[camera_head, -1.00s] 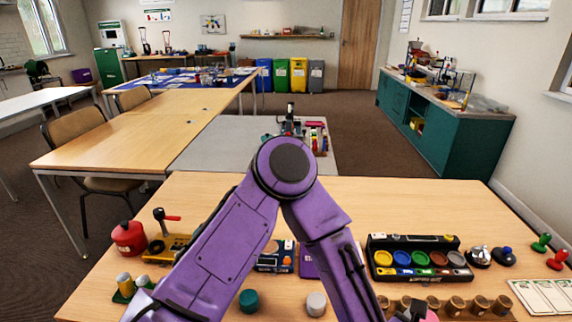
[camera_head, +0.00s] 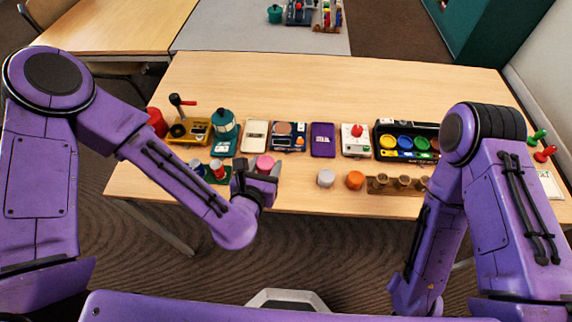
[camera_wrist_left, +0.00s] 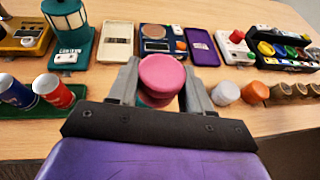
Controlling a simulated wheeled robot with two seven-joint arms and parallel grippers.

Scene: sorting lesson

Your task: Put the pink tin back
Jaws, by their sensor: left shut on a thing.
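The pink tin (camera_head: 265,163) is held between the fingers of my left gripper (camera_head: 256,182), over the front part of the table. In the left wrist view, the round pink top of the tin (camera_wrist_left: 163,76) shows between the two grey fingers (camera_wrist_left: 158,90). A bit of teal shows just below it, and I cannot tell whether it is a tin on the table behind. A white tin (camera_head: 326,178) and an orange tin (camera_head: 355,180) stand to the right, apart from the gripper. My right arm is at the right, and its gripper is not visible.
A teal lantern (camera_head: 226,130), kitchen scale (camera_head: 289,136), purple case (camera_head: 322,140) and black tray of coloured cups (camera_head: 405,128) line the table behind. Red and blue cups (camera_head: 217,170) stand close left of the gripper. A wooden rack (camera_head: 390,186) is at the right. The table's back is clear.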

